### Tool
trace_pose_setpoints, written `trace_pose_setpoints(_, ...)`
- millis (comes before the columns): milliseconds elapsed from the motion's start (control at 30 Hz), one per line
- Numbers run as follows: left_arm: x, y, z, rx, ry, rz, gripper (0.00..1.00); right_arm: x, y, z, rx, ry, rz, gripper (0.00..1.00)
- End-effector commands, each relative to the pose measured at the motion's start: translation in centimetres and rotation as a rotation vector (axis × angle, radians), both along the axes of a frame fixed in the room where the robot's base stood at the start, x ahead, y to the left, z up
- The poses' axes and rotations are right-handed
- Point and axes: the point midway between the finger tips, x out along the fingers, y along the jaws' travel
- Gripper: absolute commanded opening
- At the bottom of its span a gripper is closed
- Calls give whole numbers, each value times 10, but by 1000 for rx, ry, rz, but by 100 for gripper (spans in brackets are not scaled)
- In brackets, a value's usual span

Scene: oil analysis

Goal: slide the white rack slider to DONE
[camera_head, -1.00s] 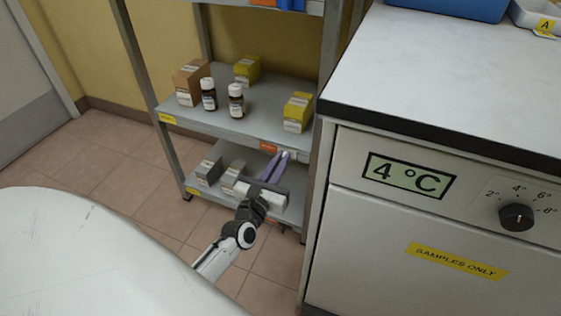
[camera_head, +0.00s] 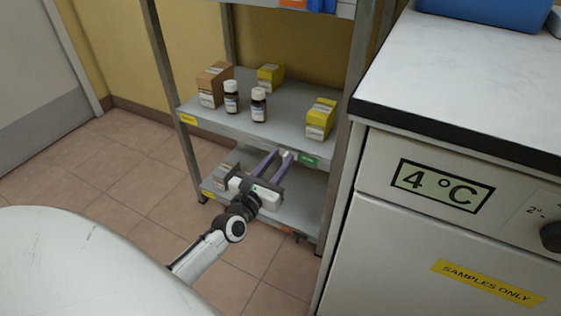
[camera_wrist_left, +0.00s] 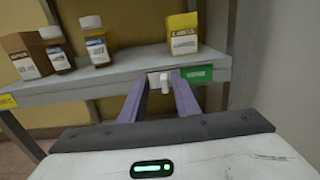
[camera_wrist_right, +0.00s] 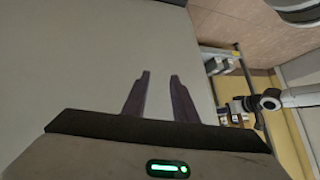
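The white rack slider (camera_wrist_left: 160,80) sits on the front edge of the rack's middle shelf, left of a green label (camera_wrist_left: 197,74) whose text is too blurred to read. It also shows in the head view (camera_head: 286,154). My left gripper (camera_head: 282,154) is at that shelf edge. Its purple fingers (camera_wrist_left: 161,75) are spread, one on each side of the slider, and I cannot tell whether either touches it. My right gripper (camera_wrist_right: 159,75) is open and empty, away from the rack.
The middle shelf (camera_head: 215,118) holds two brown bottles (camera_head: 259,104) and several boxes. Boxes on the lower shelf are partly hidden by my left gripper. A white cabinet (camera_head: 390,245) with a 4 °C display stands close on the right. Floor is free on the left.

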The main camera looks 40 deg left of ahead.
Motion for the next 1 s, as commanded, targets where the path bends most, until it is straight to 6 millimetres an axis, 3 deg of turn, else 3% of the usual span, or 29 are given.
trace_pose_setpoints(333, -8, -3, 0, 0, 2, -3, 28, -2, -1, 0, -4, 6, 0, 26)
trace_pose_setpoints(733, -80, -13, 1, 1, 3, -2, 28, -3, -10, -9, -61, 39, 1, 26)
trace_pose_setpoints(1000, -102, -17, 0, 0, 0, -2, 28, -2, -12, -12, -76, 48, 3, 26)
